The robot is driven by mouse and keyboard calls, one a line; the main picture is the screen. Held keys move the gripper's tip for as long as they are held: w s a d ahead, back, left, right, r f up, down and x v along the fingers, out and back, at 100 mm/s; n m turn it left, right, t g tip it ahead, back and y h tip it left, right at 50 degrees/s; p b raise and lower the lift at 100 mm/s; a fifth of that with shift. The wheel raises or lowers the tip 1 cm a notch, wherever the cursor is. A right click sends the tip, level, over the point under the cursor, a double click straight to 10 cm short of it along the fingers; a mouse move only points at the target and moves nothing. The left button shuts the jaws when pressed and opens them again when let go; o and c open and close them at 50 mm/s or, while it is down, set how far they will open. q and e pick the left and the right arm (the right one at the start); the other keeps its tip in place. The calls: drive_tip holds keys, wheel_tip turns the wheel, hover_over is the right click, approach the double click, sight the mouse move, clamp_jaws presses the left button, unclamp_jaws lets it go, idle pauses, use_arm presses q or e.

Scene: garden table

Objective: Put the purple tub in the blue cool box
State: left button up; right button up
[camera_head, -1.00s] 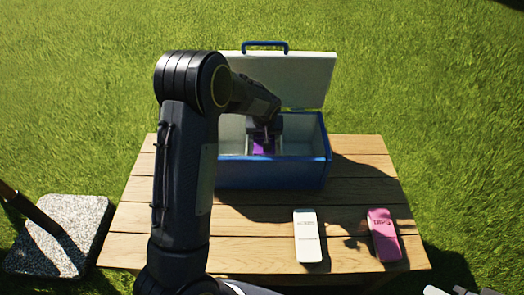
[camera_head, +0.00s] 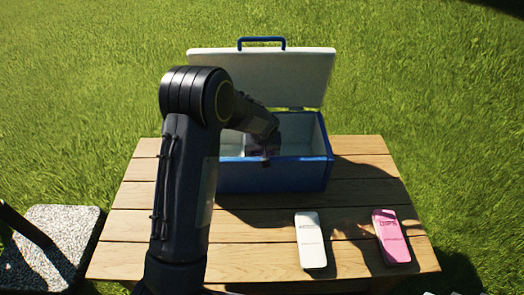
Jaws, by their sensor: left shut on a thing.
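The blue cool box (camera_head: 272,178) stands open on the wooden table, its white lid (camera_head: 290,75) raised at the back. My left arm reaches over from the left, and my left gripper (camera_head: 264,153) is at the box opening, near the front wall. It is shut on the purple tub (camera_head: 262,146), which shows only as a dim purple patch in shadow. The gripper and arm hide most of the tub. I cannot tell whether the tub touches the box floor. My right gripper is not in view.
A white carton (camera_head: 311,240) and a pink carton (camera_head: 391,237) lie on the slatted table (camera_head: 250,258), in front of the box and to its right. A speckled stone slab (camera_head: 62,235) with a dark pole is at the left. Grass surrounds the table.

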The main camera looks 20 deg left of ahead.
use_arm(q)
drive_tip(key=shift+f+b, duration=0.35)
drive_tip(key=shift+f, duration=0.05)
drive_tip(key=o, duration=1.2)
drive_tip(key=shift+s, duration=0.1)
drive_tip(key=shift+c, duration=0.2)
